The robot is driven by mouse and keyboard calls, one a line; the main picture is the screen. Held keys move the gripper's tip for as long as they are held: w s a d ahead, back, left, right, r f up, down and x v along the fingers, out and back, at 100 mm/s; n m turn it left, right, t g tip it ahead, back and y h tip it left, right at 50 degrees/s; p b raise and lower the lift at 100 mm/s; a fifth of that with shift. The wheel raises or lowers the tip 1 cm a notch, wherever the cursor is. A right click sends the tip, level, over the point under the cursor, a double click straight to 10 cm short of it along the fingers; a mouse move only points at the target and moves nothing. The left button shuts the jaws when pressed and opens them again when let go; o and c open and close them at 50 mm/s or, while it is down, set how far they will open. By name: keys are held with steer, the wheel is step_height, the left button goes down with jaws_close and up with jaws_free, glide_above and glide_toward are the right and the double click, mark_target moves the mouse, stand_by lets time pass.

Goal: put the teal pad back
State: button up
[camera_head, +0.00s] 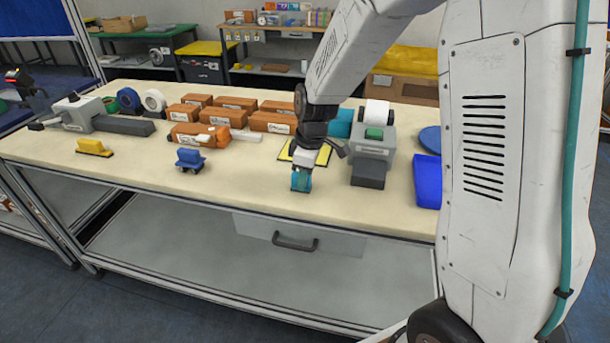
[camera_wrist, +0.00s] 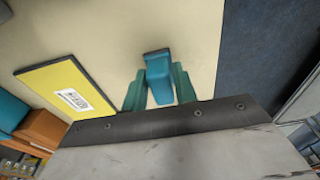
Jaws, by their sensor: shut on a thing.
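The teal pad (camera_head: 301,184) is a small block with a dark edge at its lower end, close to the front of the tabletop (camera_head: 235,190). My gripper (camera_head: 302,172) points down and is shut on it. In the wrist view the pad (camera_wrist: 158,76) stands between my two teal fingers, its dark end outward. I cannot tell whether the pad touches the table or hangs just above it. A flat yellow mat (camera_head: 292,151) lies just behind my gripper, partly hidden by the arm. In the wrist view a white barcode label shows on the yellow mat (camera_wrist: 50,80).
A grey label printer (camera_head: 373,150) stands to the right, with a blue bin (camera_head: 428,182) beyond. Several brown boxes (camera_head: 235,104) fill the back. The front strip between the blue block and my gripper is clear.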

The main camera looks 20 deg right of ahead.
steer(key=o, duration=1)
steer(key=shift+o, duration=0.2)
steer(key=shift+r, duration=0.1)
step_height(320, 180, up, 12)
steer(key=d, duration=0.1)
steer(key=s+r+m, duration=0.2)
steer(key=s+m, duration=0.1)
steer(key=s, duration=0.7)
steer(key=s+d+r+m, duration=0.1)
steer(key=s+m, duration=0.3)
steer(key=s, duration=0.6)
steer(key=s+r+m+h, duration=0.1)
steer(key=s+r+m, duration=0.2)
steer(key=s, duration=0.7)
steer(key=shift+d+r+m, duration=0.15)
steer(key=shift+d+m, duration=0.25)
